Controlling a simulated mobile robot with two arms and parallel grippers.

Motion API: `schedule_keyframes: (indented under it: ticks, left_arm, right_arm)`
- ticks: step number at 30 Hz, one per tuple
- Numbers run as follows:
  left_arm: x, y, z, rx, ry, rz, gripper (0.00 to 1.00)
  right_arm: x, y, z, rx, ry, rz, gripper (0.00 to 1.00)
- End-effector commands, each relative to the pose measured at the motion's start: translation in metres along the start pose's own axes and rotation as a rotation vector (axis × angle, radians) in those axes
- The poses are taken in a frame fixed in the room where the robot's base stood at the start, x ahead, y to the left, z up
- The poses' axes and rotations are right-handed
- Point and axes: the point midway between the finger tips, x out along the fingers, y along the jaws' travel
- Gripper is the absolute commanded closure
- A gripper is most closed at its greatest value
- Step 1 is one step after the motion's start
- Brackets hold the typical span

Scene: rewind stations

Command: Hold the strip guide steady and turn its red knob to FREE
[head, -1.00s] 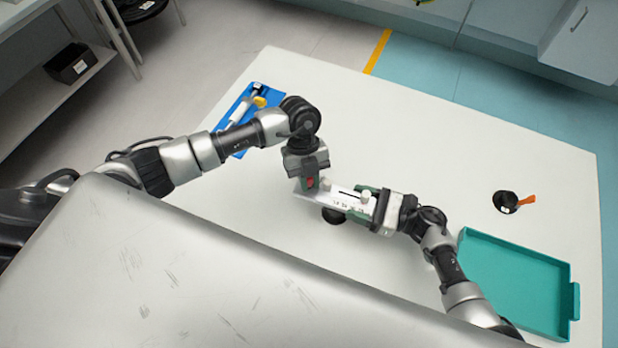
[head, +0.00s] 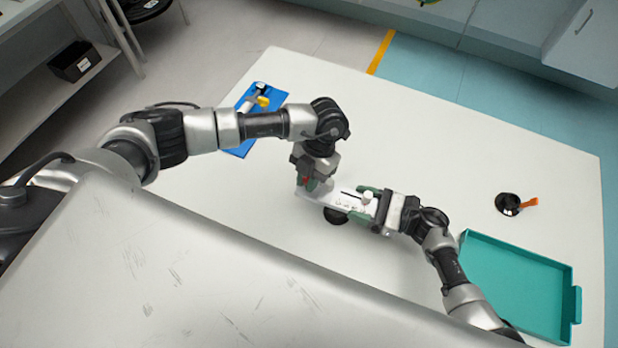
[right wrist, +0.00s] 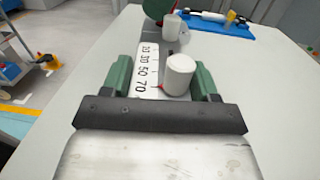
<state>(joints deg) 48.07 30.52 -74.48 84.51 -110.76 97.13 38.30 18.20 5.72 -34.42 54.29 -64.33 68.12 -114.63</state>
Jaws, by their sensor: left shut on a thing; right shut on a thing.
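The strip guide (head: 346,201) is a pale bar with a printed scale and a slot, held near the middle of the table. It also shows in the right wrist view (right wrist: 147,68), with scale numbers and a white cylinder (right wrist: 180,74) on top. My right gripper (head: 376,204) is shut on the guide's right end; its green fingers sit on both sides of it in the right wrist view. My left gripper (head: 309,184) is at the guide's left end, shut on the red knob (head: 307,181), which is mostly hidden by the fingers. The FREE marking cannot be read.
A black round piece (head: 336,216) is under the guide. A blue tray (head: 243,148) with tools lies at the far left. A teal tray (head: 468,276) stands at the right. A black disc with an orange tab (head: 508,203) lies beyond it. The far table middle is clear.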

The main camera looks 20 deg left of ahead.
Motion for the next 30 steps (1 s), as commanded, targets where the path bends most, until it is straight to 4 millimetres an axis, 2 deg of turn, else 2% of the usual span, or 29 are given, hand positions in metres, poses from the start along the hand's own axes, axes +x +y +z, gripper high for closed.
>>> schedule_keyframes:
  ticks: [15, 30]
  left_arm:
    - [-0.0019, 0.0030, 0.0010, 0.376, -0.003, 0.158, 1.00]
    - [-0.0017, 0.0040, 0.0014, 0.491, -0.002, 0.205, 1.00]
  right_arm:
    - [-0.0011, 0.0001, -0.0010, 0.003, 0.002, -0.001, 0.75]
    - [-0.0012, 0.0002, -0.0012, 0.004, 0.003, -0.002, 0.75]
